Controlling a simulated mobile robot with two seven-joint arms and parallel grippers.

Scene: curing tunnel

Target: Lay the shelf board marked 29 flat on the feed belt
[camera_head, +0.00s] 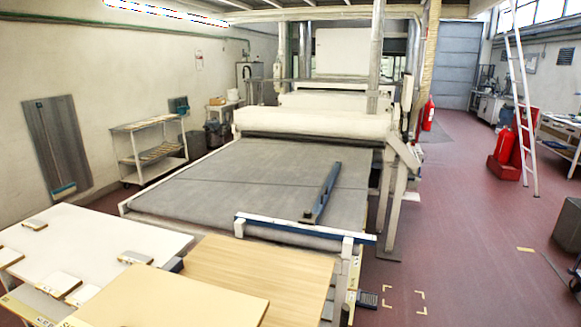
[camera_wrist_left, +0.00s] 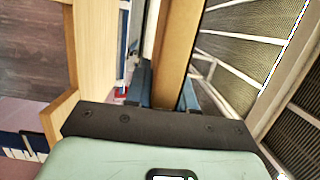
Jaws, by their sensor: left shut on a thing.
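The feed belt (camera_head: 235,175) is a wide grey bed in the middle of the head view, leading to a large machine with a white roller cover. In the left wrist view my left gripper (camera_wrist_left: 168,98) has blue fingers shut on a wood-coloured board (camera_wrist_left: 180,45), seen edge-on. At the bottom of the head view, a light wood board (camera_head: 262,272) lies beside a nearer wood board (camera_head: 165,299). I cannot tell which one is held. No number 29 is readable on their faces. My right gripper is in neither view.
A white panel (camera_head: 85,240) with several small blocks lies at lower left. A blue-topped rail (camera_head: 300,226) crosses the belt's near end, and a dark blue bar (camera_head: 323,193) lies along its right side. Red floor (camera_head: 465,220) is open at right. A white ladder (camera_head: 522,110) stands there.

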